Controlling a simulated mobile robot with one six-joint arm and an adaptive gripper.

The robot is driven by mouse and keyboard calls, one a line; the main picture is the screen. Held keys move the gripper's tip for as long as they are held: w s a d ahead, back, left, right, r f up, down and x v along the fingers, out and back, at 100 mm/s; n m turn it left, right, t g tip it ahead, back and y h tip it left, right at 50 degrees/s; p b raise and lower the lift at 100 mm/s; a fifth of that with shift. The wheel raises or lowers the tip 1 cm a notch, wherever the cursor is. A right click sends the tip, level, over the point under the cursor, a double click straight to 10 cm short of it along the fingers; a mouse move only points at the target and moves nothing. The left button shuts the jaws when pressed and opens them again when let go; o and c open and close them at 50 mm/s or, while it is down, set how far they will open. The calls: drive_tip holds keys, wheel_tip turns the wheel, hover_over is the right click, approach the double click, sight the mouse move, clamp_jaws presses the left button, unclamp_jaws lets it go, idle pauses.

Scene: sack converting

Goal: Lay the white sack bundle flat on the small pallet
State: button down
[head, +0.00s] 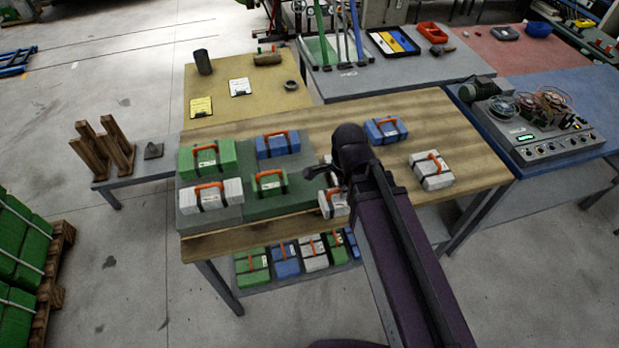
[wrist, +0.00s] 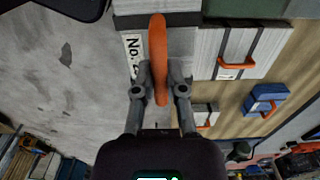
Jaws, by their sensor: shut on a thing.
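My gripper (wrist: 160,85) is shut on the orange handle (wrist: 158,45) of a white sack bundle (wrist: 133,50) with a printed label, in the wrist view. In the head view this bundle (head: 341,205) is near the front edge of the table, partly hidden by my gripper (head: 325,173). I cannot tell whether it touches the table top. Another white bundle (wrist: 238,52) lies beside it in the wrist view. I cannot make out a separate small pallet with certainty; flat green and grey layers (head: 290,198) lie left of my gripper under other bundles.
Green, blue and white bundles (head: 206,195) stand on the table's left. A blue bundle (head: 385,131) and a white bundle (head: 431,170) stand to the right, with bare wood (head: 465,140) around them. More bundles fill the lower shelf (head: 285,260). A loaded wooden pallet (head: 50,265) stands far left.

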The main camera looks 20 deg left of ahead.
drive_tip(key=w+a+f+b, duration=0.1)
drive_tip(key=w+a, duration=0.8)
drive_tip(key=a, duration=0.2)
drive_tip(key=shift+a+f, duration=0.2)
drive_tip(key=shift+a, duration=0.2)
drive_tip(key=shift+w+a+f+b, duration=0.1)
drive_tip(key=shift+a+f+b, duration=0.05)
drive_tip(key=shift+f+b, duration=0.5)
drive_tip(key=shift+w+a+f+b, duration=0.15)
drive_tip(key=shift+a+f+b, duration=0.05)
drive_tip(key=shift+f+b, duration=0.45)
drive_tip(key=shift+w+a+f+b, duration=0.1)
drive_tip(key=shift+a+f+b, duration=0.05)
drive_tip(key=shift+f+b, duration=0.5)
drive_tip(key=c, duration=0.7)
unclamp_jaws()
drive_tip(key=shift+r, duration=0.1)
